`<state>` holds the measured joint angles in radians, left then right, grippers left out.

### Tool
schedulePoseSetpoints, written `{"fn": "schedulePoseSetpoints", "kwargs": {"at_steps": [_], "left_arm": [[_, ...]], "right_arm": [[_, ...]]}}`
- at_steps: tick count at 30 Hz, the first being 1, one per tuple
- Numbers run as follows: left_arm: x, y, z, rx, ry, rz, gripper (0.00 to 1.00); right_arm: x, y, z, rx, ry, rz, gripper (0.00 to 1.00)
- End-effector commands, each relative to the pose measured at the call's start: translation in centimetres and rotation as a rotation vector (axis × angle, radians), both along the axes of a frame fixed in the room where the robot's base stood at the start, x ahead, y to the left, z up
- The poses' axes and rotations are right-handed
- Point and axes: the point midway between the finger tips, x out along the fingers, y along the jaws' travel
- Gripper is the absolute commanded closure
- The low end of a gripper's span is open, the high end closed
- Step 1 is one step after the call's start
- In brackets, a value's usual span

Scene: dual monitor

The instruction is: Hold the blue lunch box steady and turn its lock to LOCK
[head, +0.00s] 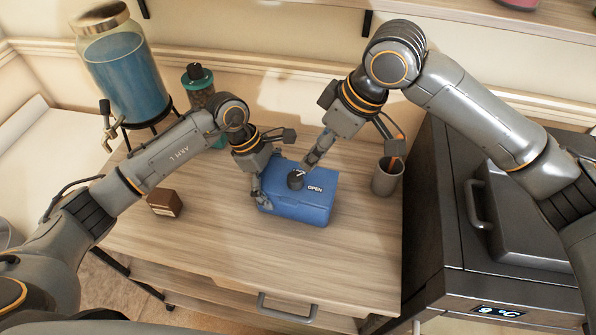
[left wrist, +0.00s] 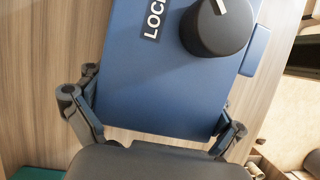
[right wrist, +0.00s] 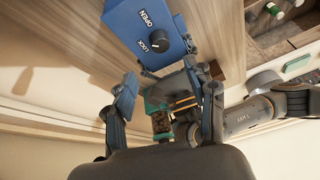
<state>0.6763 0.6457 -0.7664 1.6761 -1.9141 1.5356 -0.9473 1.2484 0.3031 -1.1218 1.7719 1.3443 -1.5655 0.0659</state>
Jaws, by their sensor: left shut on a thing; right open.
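The blue lunch box (head: 290,209) sits on the wooden table, with a round black knob (head: 296,181) on its lid. An OPEN label (head: 315,188) shows beside the knob; a LOCK label (left wrist: 153,20) shows in the left wrist view. The knob (left wrist: 216,30) has a white mark, but its exact setting is hard to tell. My left gripper (head: 258,194) is shut on the box's left end, one finger on each side. My right gripper (head: 309,163) is open and empty near the knob; in the right wrist view the knob (right wrist: 160,41) lies beyond its fingertips.
A grey cup (head: 387,178) stands right of the box. A small brown box (head: 164,203) lies at the table's left. A green-lidded jar (head: 198,88) and a blue drink dispenser (head: 125,75) stand behind. A dark appliance (head: 480,220) stands at the right. The table front is clear.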

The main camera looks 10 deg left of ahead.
Motion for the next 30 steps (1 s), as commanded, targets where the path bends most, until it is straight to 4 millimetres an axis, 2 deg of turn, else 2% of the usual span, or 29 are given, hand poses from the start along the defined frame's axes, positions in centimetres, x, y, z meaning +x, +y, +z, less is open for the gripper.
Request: {"fn": "schedulePoseSetpoints", "kwargs": {"at_steps": [9, 15, 21, 29, 30], "left_arm": [[0.0, 0.0, 0.0, 0.0, 0.0, -0.001, 0.58], [0.0, 0.0, 0.0, 0.0, 0.0, -0.001, 0.58], [0.0, 0.0, 0.0, 0.0, 0.0, -0.001, 0.58], [0.0, 0.0, 0.0, -0.001, 0.0, -0.001, 0.58], [0.0, 0.0, 0.0, -0.001, 0.0, -0.001, 0.58]], "right_arm": [[0.3, 2.4, -5.9, -0.002, 0.004, 0.004, 0.45], [0.5, 3.6, -8.6, 0.0, 0.002, 0.004, 0.45], [0.6, 4.0, -9.7, 0.0, 0.001, 0.004, 0.45], [0.6, 4.1, -9.8, -0.001, 0.0, 0.003, 0.45], [0.6, 4.1, -9.8, -0.001, 0.001, 0.004, 0.53]]}}
